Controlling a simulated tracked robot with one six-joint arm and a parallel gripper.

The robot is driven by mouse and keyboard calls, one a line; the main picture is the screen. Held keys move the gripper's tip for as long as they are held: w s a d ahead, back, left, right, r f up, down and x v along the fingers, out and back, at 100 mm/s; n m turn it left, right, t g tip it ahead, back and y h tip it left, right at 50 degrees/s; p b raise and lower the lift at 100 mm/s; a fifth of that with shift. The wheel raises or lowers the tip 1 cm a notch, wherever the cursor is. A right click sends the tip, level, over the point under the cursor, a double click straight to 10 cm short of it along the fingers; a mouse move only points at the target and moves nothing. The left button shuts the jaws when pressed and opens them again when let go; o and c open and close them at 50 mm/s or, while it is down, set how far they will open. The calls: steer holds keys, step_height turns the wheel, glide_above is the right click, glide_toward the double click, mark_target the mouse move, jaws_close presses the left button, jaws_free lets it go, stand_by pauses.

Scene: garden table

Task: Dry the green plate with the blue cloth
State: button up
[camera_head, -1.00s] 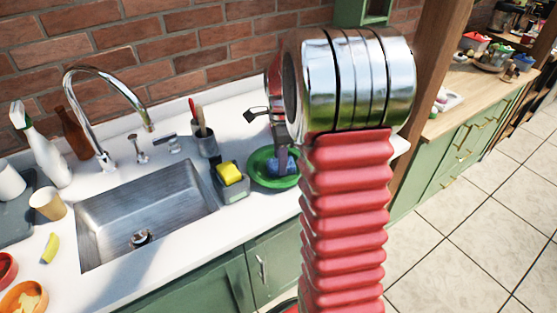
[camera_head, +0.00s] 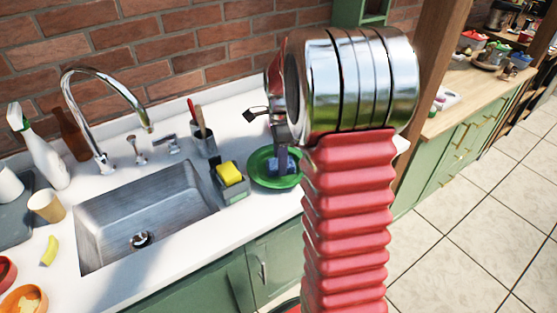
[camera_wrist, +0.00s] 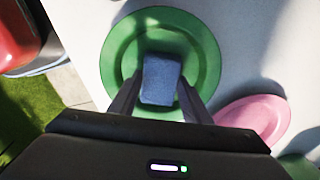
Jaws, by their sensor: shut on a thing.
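The green plate (camera_head: 259,177) lies on the white counter to the right of the sink. It also shows in the wrist view (camera_wrist: 204,42), where it sits below my gripper. My gripper (camera_wrist: 158,98) is shut on the blue cloth (camera_wrist: 161,78), a folded block between its two fingers. In the head view the blue cloth (camera_head: 282,164) is over the middle of the plate, and it looks to be at the plate's surface. Whether it presses on the plate is hard to tell. My arm hides the right side of the plate in the head view.
A caddy with a yellow sponge (camera_head: 229,173) stands close left of the plate. A utensil cup (camera_head: 202,139) is behind it. The sink (camera_head: 147,215) is further left. In the wrist view, a pink plate (camera_wrist: 258,115) lies beside the green one.

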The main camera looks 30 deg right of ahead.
steer(key=shift+w, duration=0.2)
steer(key=shift+s+a, duration=0.1)
steer(key=shift+a, duration=0.25)
steer(key=shift+r, duration=4.05)
